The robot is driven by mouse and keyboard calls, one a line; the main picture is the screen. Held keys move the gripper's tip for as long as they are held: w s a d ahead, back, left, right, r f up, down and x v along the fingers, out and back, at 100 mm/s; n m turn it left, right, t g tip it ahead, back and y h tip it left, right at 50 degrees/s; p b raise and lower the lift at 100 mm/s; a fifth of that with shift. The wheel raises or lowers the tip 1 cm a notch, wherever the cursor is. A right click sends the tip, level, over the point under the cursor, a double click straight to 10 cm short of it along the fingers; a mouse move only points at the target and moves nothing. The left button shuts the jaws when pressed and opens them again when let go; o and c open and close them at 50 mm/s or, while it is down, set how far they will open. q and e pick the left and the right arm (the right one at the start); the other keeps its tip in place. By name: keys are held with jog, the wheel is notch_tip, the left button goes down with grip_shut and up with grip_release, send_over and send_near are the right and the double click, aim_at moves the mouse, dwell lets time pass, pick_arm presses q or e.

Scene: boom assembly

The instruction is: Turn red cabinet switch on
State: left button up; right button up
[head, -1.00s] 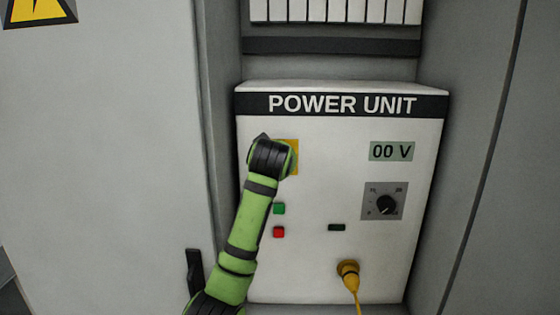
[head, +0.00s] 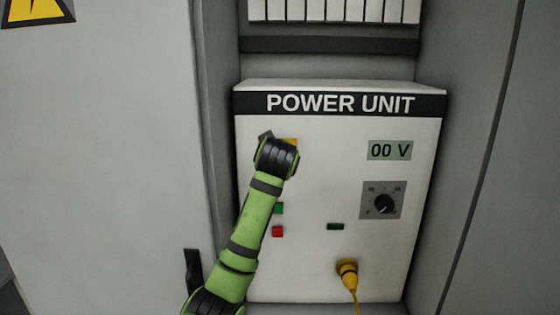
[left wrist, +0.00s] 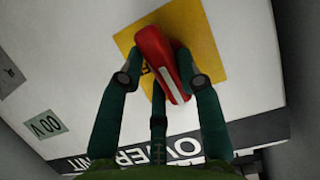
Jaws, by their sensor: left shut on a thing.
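The red switch (left wrist: 162,62) shows in the left wrist view as a red handle with a white stripe, on a yellow plate (left wrist: 205,55). My left gripper (left wrist: 160,80) has its fingers on both sides of the handle and is shut on it. The handle sits tilted in that view. In the head view my green left arm covers the switch, and only a bit of the yellow plate (head: 291,141) shows at the upper left of the white power unit (head: 320,270). The gripper fingers are hidden there. My right gripper is not in view.
The unit's display (head: 390,151) reads 00 V, above a black dial (head: 384,204). A green button (head: 279,209) and a red button (head: 278,231) lie close to my left arm. A yellow plug (head: 347,270) with a cable is at the bottom. A grey cabinet door (head: 110,150) is at left.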

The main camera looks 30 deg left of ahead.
pick_arm(q)
jog(key=shift+f, duration=0.65)
jog(key=o, duration=1.1)
jog(key=shift+r, duration=0.15)
jog(key=shift+a, duration=0.1)
jog(key=shift+r, duration=0.15)
jog(key=v, duration=1.2)
